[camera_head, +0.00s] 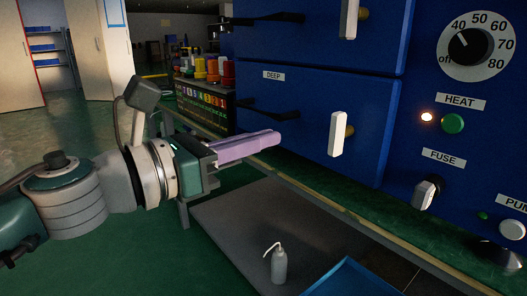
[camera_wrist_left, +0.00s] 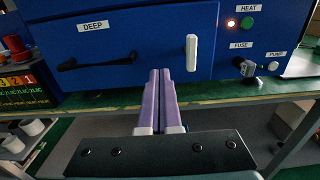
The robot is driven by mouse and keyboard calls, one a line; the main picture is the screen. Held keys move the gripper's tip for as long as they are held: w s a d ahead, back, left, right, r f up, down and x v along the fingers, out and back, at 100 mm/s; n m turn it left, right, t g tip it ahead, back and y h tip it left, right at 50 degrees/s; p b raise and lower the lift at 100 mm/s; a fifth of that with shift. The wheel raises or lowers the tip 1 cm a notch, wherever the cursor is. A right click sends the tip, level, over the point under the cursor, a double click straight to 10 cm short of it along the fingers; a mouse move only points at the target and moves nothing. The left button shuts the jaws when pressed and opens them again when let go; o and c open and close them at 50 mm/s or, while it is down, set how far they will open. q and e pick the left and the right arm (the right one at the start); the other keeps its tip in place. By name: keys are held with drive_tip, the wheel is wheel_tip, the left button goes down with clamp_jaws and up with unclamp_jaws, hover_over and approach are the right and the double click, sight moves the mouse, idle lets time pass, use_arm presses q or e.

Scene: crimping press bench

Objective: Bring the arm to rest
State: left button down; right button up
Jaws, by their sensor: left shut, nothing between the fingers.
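My left arm (camera_head: 75,195) comes in from the left in the head view. Its gripper (camera_head: 272,139) has long purple fingers, which lie together with nothing between them. The fingers point right, in front of the blue machine's lower "DEEP" drawer (camera_head: 300,115), and look clear of it. In the left wrist view the closed fingers (camera_wrist_left: 160,76) point ahead at the machine's blue front, below a white upright handle (camera_wrist_left: 191,52). The distance to the front cannot be told exactly. My right gripper is in neither view.
The blue machine has a dial (camera_head: 477,43), a lit lamp by the green HEAT button (camera_head: 453,123) and protruding handles. Below the bench a shelf (camera_head: 235,225) holds a wash bottle (camera_head: 279,265) and a blue tray (camera_head: 355,279). Colored bottles (camera_head: 213,70) stand behind. Green floor at left is open.

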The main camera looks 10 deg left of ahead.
use_arm(q)
drive_tip(key=s+a+r+n+y+p, duration=0.5)
drive_tip(key=n+p, duration=0.4)
drive_tip(key=n, duration=0.5)
drive_tip(key=s+a+r+n+y+p, duration=0.4)
drive_tip(key=a+r+n+y+p, duration=0.4)
drive_tip(key=n, duration=0.6)
drive_tip(key=s+d+r+n+g+h+p, duration=0.1)
drive_tip(key=s+d+r+n+g+p, duration=0.1)
drive_tip(key=s+n+g+p, duration=0.6)
drive_tip(key=s+d+r+n+g+h+p, duration=0.1)
drive_tip(key=s+d+r+n+g+p, duration=0.15)
drive_tip(key=s+n+p, duration=0.7)
wheel_tip(320, 180, up, 35)
drive_tip(key=s+m+p, duration=0.2)
drive_tip(key=m+p, duration=0.2)
drive_tip(key=p, duration=2.8)
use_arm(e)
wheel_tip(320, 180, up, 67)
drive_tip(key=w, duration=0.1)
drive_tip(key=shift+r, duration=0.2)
use_arm(q)
drive_tip(key=shift+f, duration=0.2)
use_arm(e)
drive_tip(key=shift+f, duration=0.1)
